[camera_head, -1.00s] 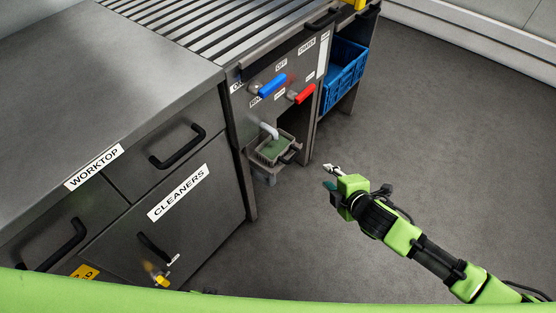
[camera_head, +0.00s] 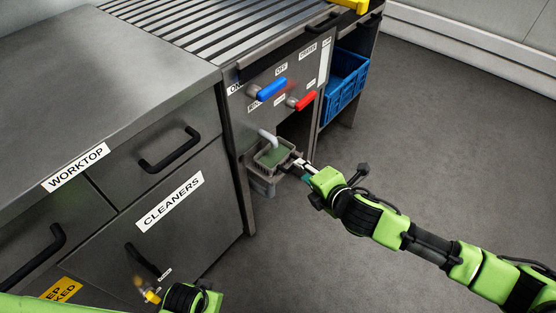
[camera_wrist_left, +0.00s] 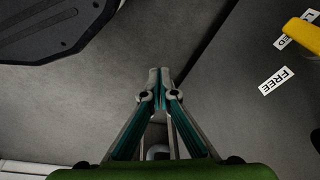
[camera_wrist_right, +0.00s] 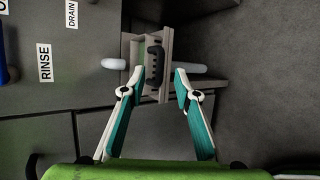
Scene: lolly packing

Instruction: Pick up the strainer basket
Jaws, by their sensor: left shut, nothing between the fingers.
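The strainer basket (camera_head: 268,168) is a small grey box with green inside, seated in a grey holder (camera_head: 261,184) under the spout. In the right wrist view, its black handle (camera_wrist_right: 155,64) faces me. My right gripper (camera_head: 298,163) is at the basket's right side, fingers open. In the right wrist view, the fingertips (camera_wrist_right: 156,82) are spread either side of the handle, just short of it; I cannot tell if they touch. My left gripper is shut and empty, as the left wrist view shows (camera_wrist_left: 159,76), away from the basket.
A white spout (camera_head: 268,137) hangs over the basket. Blue (camera_head: 272,89) and red (camera_head: 305,101) levers are above it. Cabinet drawers with black handles (camera_head: 170,150) stand left. A blue crate (camera_head: 343,82) is on the right shelf. The floor at right is clear.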

